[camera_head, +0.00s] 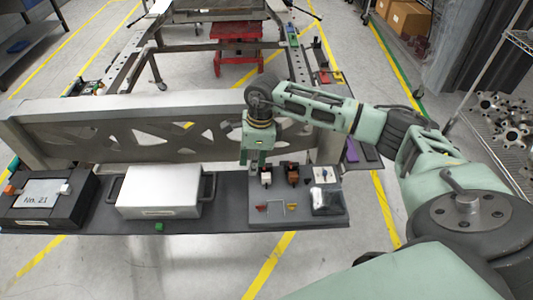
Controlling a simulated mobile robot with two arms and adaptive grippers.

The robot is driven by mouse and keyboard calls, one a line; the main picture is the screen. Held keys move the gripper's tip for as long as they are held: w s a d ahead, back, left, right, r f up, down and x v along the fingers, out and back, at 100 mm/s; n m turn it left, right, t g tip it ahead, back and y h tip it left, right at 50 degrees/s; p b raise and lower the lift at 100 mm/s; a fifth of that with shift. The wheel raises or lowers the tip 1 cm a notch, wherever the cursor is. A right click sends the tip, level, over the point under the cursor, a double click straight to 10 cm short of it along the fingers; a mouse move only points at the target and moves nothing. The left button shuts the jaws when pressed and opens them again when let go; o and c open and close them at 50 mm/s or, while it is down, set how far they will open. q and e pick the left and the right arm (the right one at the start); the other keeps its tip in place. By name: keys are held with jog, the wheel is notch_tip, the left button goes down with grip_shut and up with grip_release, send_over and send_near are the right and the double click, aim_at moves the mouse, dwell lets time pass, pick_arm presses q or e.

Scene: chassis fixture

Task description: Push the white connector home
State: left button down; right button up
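A small white connector (266,178) stands on the grey fixture board (335,217) at the right end of the dark shelf, beside a brown-red connector (293,174). My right gripper (253,164) points down just above and to the left of the white connector. Its two fingers show a gap, and I see nothing between them. Whether they touch the connector I cannot tell. How deep the connector sits in its socket is too small to see. My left gripper is not in view.
A clear box (327,201) stands at the board's right. A metal chassis beam (95,143) runs close behind my gripper.

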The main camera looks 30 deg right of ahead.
jog(key=h, duration=0.1)
send_over(266, 177)
jog(key=shift+h, duration=0.3)
notch_tip(266, 177, down, 8)
jog(key=b, duration=0.6)
jog(key=shift+f+b, duration=0.1)
jog(key=shift+b, duration=0.2)
grip_shut()
